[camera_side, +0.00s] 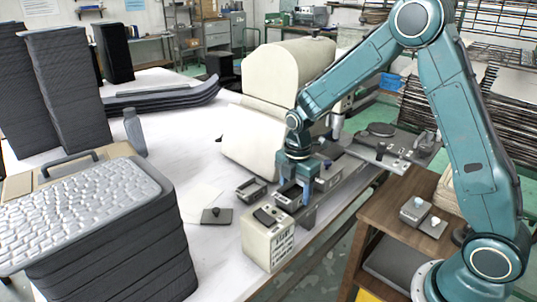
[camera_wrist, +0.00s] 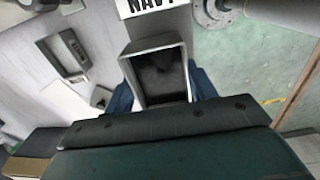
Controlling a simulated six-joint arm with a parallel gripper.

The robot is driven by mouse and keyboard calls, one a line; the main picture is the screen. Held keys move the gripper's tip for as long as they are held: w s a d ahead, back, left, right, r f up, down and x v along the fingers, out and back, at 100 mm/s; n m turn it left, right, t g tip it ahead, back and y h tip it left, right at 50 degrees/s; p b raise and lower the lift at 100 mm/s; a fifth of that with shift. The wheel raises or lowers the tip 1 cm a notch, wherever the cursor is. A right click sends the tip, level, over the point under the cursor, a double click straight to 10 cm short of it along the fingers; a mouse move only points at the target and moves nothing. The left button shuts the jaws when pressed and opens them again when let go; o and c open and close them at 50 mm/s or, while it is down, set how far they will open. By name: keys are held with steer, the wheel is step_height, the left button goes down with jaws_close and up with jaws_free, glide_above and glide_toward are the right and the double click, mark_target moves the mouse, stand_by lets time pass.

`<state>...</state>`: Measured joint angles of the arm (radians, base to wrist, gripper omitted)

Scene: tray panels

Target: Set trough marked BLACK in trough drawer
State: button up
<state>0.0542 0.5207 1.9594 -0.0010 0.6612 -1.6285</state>
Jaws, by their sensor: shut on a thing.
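My gripper (camera_side: 299,188) points down at the work table in the side view. Its blue fingers are shut on a grey open-topped trough (camera_side: 288,193). In the wrist view the trough (camera_wrist: 183,87) sits between the two fingers, with a dark, empty-looking inside. No marking on it can be read. A second grey trough (camera_side: 251,191) stands to the left of the held one. It also shows at the left of the wrist view (camera_wrist: 63,56). A white label reading NAVY (camera_wrist: 152,6) lies just beyond the held trough. I cannot make out a trough drawer or the word BLACK.
A cream box (camera_side: 268,243) with a lettered front stands at the table's near edge, close to my gripper. A small dark plate with a knob (camera_side: 216,216) lies to the left. A large cream machine (camera_side: 268,135) rises behind. A textured grey stack (camera_side: 105,235) fills the left front.

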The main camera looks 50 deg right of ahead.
step_height(320, 180, up, 20)
steer(key=shift+f, duration=0.25)
stand_by(0.3)
steer(key=shift+f, duration=0.1)
stand_by(0.5)
steer(key=m, duration=1.5)
glide_above(296, 197)
steer(key=d, duration=0.3)
steer(key=f, duration=1.1)
steer(key=shift+w+d, duration=0.15)
steer(key=shift+w, duration=0.1)
steer(key=shift+s+d+f+m, duration=0.1)
steer(key=shift+d+f+m, duration=0.1)
steer(key=shift+f+m, duration=0.45)
steer(key=shift+s+d+f+m, duration=0.15)
steer(key=shift+f+m, duration=0.25)
steer(key=shift+m, duration=0.45)
steer(key=shift+w, duration=0.1)
steer(key=shift+w+r, duration=0.1)
